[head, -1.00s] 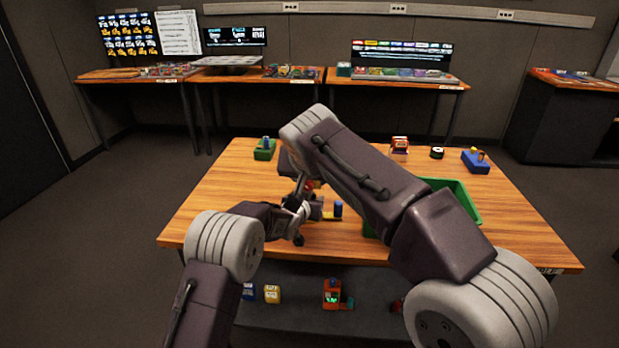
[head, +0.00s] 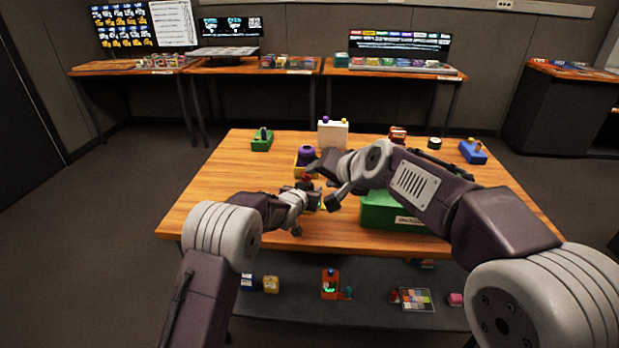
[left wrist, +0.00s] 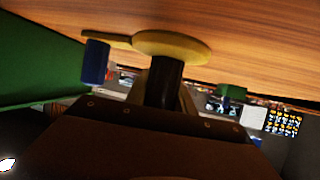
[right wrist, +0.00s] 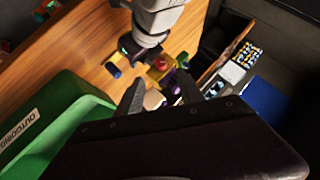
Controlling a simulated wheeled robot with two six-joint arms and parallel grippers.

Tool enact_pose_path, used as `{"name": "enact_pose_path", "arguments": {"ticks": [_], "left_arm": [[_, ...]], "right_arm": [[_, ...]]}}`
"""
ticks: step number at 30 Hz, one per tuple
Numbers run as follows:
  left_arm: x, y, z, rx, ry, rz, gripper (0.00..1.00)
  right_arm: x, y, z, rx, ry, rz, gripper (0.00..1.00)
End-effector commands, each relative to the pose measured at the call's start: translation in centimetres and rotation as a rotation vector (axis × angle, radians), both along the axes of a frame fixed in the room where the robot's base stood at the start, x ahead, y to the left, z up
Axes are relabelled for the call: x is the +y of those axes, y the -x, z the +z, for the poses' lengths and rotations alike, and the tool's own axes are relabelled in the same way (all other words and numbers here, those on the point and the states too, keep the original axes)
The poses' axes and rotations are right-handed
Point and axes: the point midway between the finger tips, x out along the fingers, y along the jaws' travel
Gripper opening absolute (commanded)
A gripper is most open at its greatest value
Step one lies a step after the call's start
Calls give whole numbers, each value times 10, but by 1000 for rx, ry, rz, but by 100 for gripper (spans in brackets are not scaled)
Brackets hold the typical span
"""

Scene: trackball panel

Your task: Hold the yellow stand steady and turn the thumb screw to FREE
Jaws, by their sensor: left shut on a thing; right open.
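The yellow stand (left wrist: 185,47) shows in the left wrist view as a round yellow base with a flat side arm, a blue peg (left wrist: 95,62) and a dark post (left wrist: 163,82). My left gripper (left wrist: 163,95) is shut on the dark post. In the head view my left gripper (head: 306,197) is low over the table and largely hides the stand. A red part (right wrist: 158,63) shows above the stand in the right wrist view; I cannot read any mark on it. My right gripper (right wrist: 160,92) is open and empty, pointing at the red part, apart from it.
A green bin (head: 385,212) labelled OUTGOING stands right of the stand. A purple ball on a yellow holder (head: 305,165) and a white box (head: 332,136) stand behind. A green block (head: 262,142) is far left, a blue one (head: 473,152) far right. The left tabletop is clear.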

Motion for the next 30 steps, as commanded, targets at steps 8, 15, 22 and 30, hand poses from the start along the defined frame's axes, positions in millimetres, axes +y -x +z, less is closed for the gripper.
{"name": "enact_pose_path", "arguments": {"ticks": [8,15,22,30], "left_arm": [[0,0,1,-2,0,0,0],[0,0,1,-2,0,0,0],[0,0,1,-1,0,0,0],[0,0,1,-1,0,0,0]], "right_arm": [[28,-44,-38,3,1,1,45],[37,-58,-48,0,1,1,45],[37,-58,-48,0,1,1,42],[37,-58,-48,0,1,1,0]]}}
